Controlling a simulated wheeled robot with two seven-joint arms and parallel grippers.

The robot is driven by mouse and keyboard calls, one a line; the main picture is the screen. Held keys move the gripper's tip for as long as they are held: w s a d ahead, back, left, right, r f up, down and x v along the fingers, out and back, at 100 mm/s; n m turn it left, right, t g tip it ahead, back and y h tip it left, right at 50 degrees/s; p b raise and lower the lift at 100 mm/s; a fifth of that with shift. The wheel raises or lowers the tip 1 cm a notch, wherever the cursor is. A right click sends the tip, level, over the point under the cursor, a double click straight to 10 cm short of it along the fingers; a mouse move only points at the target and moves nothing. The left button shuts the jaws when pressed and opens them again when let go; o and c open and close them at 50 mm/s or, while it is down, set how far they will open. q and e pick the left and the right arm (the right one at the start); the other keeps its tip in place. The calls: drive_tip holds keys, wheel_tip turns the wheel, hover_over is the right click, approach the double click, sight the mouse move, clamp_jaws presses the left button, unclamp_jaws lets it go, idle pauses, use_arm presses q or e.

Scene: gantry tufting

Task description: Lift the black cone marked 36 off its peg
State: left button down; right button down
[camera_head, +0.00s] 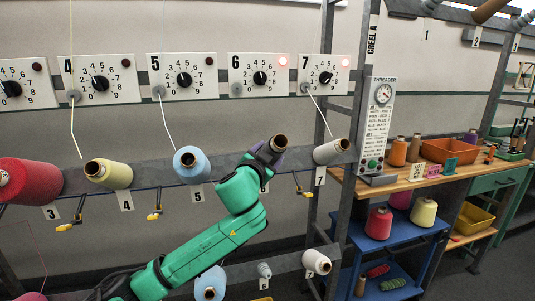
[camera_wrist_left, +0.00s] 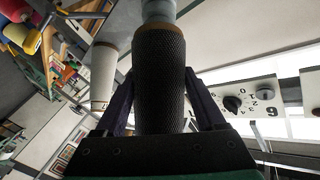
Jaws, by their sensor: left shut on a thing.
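A black, ribbed cone (camera_wrist_left: 160,80) fills the middle of the left wrist view, with a brown rim at its far end. No number can be read on it. My left gripper (camera_wrist_left: 161,92) has one dark finger on each side of the cone and is shut on it. A pale grey cylinder (camera_wrist_left: 158,10) lies in line beyond the rim; I cannot tell whether the cone is still on a peg. In the head view the left gripper (camera_head: 266,153) is at the rail below dial 6, and a brown tube end (camera_head: 278,143) shows there. My right gripper is not in view.
A white cone (camera_head: 331,151) sits close to the right on the rail, and a light blue cone (camera_head: 191,164) to the left. A grey upright (camera_head: 360,110) and the threader box (camera_head: 379,125) stand further right. Dial panel 6 (camera_head: 260,75) hangs above.

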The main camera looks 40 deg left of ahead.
sight(273, 150)
use_arm(q)
drive_tip(key=shift+s+d+r+p, duration=0.65)
drive_tip(key=shift+s+d+r, duration=0.05)
drive_tip(key=shift+d+r, duration=0.25)
drive_tip(key=shift+s+d+r+p, duration=0.65)
drive_tip(key=shift+d+r, duration=0.2)
drive_tip(key=shift+d, duration=0.1)
drive_tip(key=shift+s+d+r, duration=0.15)
drive_tip(key=shift+s+d, duration=0.1)
drive_tip(key=shift+d, duration=0.1)
